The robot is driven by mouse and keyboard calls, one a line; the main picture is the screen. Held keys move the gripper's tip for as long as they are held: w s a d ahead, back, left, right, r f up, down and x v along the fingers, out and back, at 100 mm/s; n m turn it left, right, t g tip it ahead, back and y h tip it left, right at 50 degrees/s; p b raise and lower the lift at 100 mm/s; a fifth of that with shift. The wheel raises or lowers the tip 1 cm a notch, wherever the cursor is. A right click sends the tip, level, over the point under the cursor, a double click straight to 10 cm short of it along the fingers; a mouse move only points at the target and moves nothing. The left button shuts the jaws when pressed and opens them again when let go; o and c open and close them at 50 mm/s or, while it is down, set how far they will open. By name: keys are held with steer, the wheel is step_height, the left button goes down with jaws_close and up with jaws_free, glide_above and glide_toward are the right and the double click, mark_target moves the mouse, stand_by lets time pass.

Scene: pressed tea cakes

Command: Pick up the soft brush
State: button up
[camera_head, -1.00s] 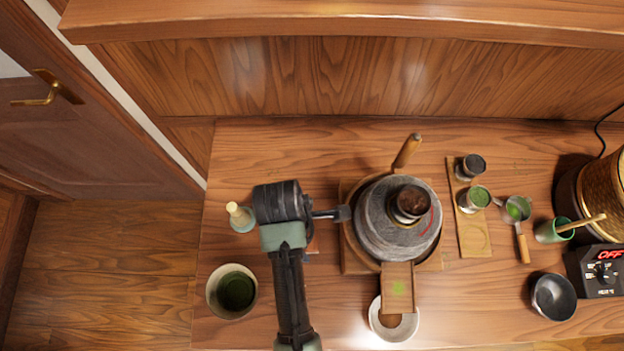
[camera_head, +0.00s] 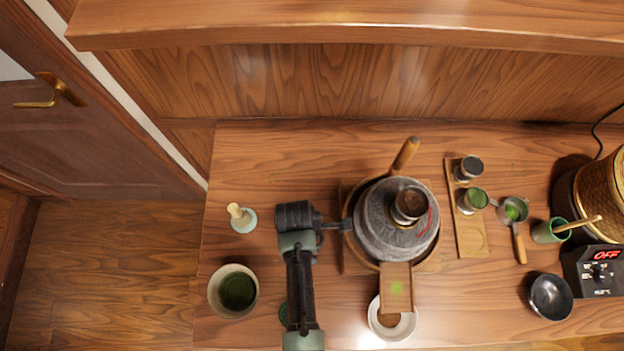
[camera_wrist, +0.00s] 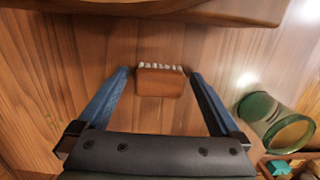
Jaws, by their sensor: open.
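The soft brush (camera_wrist: 160,82) shows in the wrist view as a small wooden block with pale bristles along its far edge. It lies on the wooden counter between the tips of my gripper (camera_wrist: 161,74). The two blue fingers are open, one on each side of the brush, with a gap visible on both sides. In the head view my gripper (camera_head: 338,226) is at the left side of the stone mill (camera_head: 372,240). I cannot make out the brush in the head view; my arm seems to cover it.
The mill's round wooden tray (camera_wrist: 215,10) edges the top of the wrist view. A green glass cup (camera_wrist: 262,112) lies right of the right finger. A whisk on a stand (camera_head: 243,222) and a bowl of green tea (camera_head: 215,292) stand left of my arm.

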steer(key=c, duration=1.4)
steer(key=shift+o, duration=0.2)
steer(key=shift+r, duration=0.15)
